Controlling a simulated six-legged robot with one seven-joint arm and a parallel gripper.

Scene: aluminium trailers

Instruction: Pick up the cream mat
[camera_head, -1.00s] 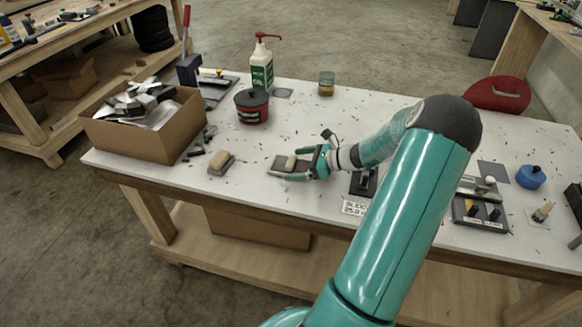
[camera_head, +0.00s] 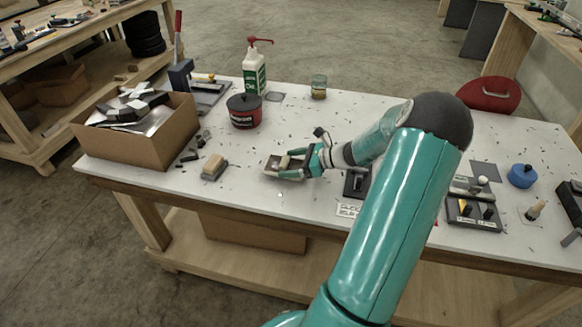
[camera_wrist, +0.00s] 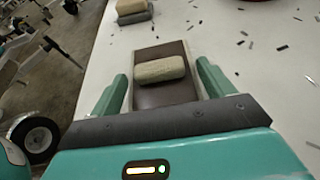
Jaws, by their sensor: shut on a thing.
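The cream mat (camera_wrist: 164,96) shows in the wrist view as a flat piece with a dark brown top and pale cream sides. A cream block (camera_wrist: 159,70) lies across it. The mat also shows in the head view (camera_head: 272,165), at the front middle of the white table, partly hidden by my fingers. My gripper (camera_head: 291,164) is shut on the mat, with one finger along each side; it also shows in the wrist view (camera_wrist: 163,92). I cannot tell clearly whether the mat is clear of the tabletop.
A grey-and-cream block (camera_head: 214,167) lies left of the mat. A dark stand (camera_head: 357,183) is close on the right. Small dark scraps litter the white table (camera_head: 245,195).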

